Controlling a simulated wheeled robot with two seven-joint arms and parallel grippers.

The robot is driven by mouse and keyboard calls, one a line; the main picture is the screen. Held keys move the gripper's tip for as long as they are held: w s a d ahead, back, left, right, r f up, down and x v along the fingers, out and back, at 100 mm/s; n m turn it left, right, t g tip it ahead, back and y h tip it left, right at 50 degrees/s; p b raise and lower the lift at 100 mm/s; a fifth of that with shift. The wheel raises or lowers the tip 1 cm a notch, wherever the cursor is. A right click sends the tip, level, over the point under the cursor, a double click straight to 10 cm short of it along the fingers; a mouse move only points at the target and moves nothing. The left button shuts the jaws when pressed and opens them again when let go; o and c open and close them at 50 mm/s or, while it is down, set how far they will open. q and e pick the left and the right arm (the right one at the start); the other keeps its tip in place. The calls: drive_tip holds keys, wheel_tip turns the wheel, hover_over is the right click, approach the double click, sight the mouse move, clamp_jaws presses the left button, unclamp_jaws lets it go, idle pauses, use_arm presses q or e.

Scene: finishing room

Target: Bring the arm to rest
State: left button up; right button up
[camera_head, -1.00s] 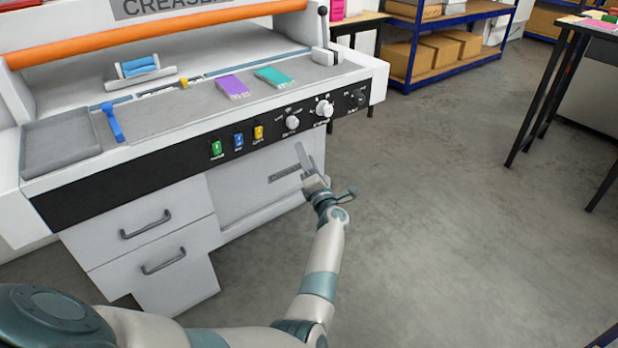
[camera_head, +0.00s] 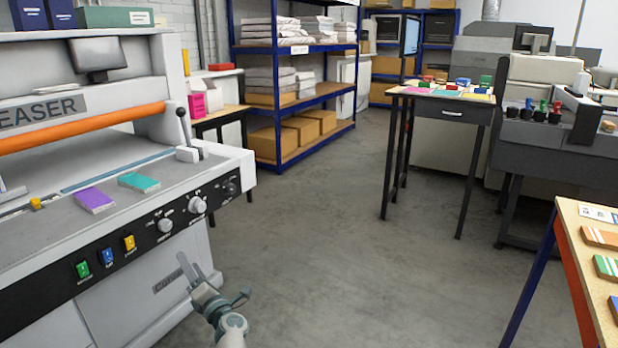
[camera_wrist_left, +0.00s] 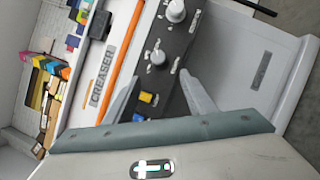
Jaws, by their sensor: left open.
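My left gripper (camera_head: 194,270) is at the lower left of the head view, in front of the white lower panel of the creaser (camera_head: 130,300). Its fingers are apart with nothing between them. It points up, and the arm comes in from the bottom edge. In the left wrist view the two grey fingers (camera_wrist_left: 160,76) stand spread, with the creaser's control panel (camera_wrist_left: 175,100) behind them. I cannot tell the exact gap to the machine. My right gripper is not in view.
A purple pad (camera_head: 95,200) and a teal pad (camera_head: 139,182) lie on the creaser's bed. A black-legged table (camera_head: 440,98) stands ahead, and a wooden-topped table (camera_head: 570,215) is at right. Blue shelving (camera_head: 300,105) stands behind. The grey floor (camera_head: 330,240) between is clear.

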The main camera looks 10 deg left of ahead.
use_arm(q)
drive_tip(key=s+d+f+m+h+p, duration=0.2)
drive_tip(key=s+d+f+m+h, duration=0.35)
drive_tip(key=f+m, duration=0.3)
drive_tip(key=s+d+f+m+h+p, duration=0.1)
drive_tip(key=s+d+f+m+h, duration=0.45)
drive_tip(key=f, duration=0.45)
drive_tip(key=s+d+f+m+h+p, duration=0.25)
drive_tip(key=s+d+f+m, duration=0.3)
drive_tip(key=f+m, duration=0.4)
drive_tip(key=s+d+f+m+g, duration=0.2)
drive_tip(key=s+f, duration=0.3)
drive_tip(key=s, duration=0.6)
drive_tip(key=s+d+f+m+g+h+p, duration=0.1)
drive_tip(key=s+f+m, duration=0.4)
drive_tip(key=s, duration=0.6)
drive_tip(key=s+d+f+m+g+h+p, duration=0.1)
drive_tip(key=s+d+f+m+g, duration=0.2)
drive_tip(key=s, duration=0.9)
wheel_tip(320, 180, down, 4)
drive_tip(key=shift+d+r+m+g, duration=0.25)
drive_tip(key=shift+m+g, duration=0.5)
drive_tip(key=shift+g, duration=0.45)
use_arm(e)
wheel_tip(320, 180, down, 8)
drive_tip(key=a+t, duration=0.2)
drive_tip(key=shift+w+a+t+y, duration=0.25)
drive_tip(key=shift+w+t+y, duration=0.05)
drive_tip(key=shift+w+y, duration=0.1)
